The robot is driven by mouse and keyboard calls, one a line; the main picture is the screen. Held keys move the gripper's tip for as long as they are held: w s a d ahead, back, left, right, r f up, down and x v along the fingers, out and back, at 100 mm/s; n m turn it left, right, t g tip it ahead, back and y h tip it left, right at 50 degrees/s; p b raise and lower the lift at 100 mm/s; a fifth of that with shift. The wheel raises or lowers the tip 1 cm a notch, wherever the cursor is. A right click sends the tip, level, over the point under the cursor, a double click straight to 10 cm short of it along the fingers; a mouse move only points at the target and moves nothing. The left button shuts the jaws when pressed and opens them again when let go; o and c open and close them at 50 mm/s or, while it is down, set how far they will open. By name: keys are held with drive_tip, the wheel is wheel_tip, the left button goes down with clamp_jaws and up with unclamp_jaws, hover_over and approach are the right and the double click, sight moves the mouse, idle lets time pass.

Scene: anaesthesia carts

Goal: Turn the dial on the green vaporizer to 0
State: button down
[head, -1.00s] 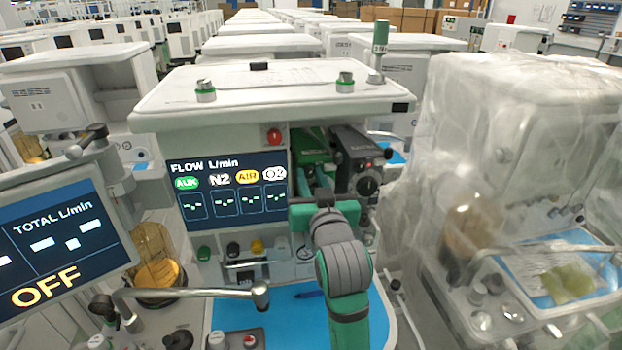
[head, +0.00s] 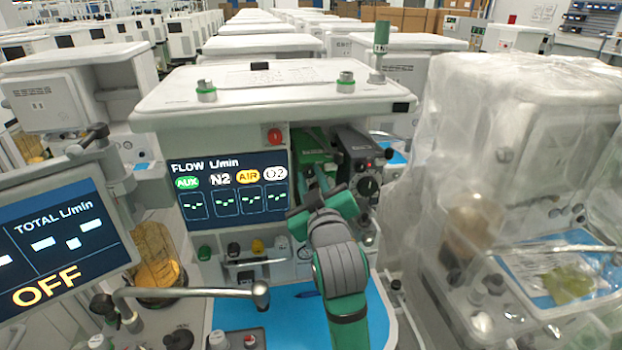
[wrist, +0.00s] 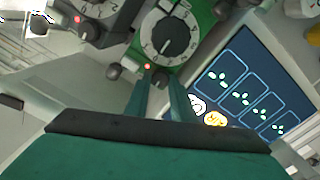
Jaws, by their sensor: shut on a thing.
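The green vaporizer (head: 312,146) is mounted right of the flow screen. My gripper and arm hide its front in the head view. My gripper (head: 324,182) is in front of this vaporizer, rolled at a slant. In the wrist view my gripper's fingers (wrist: 162,80) are shut on a small black knob (wrist: 159,77) beside the dial, near a red light. I cannot tell whether this knob turns with the dial, nor read the setting.
A dark grey vaporizer (head: 358,150) with its own dial stands close on the right. The flow screen (head: 232,186) is close on the left. A blue work surface (head: 240,312) lies below my arm. A plastic-wrapped cart (head: 520,130) stands at the right.

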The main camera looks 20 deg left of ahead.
idle(0.3)
drive_tip(key=c, duration=1.8)
unclamp_jaws()
drive_tip(key=v, duration=1)
drive_tip(key=shift+s+d, duration=0.15)
drive_tip(key=shift+s, duration=0.25)
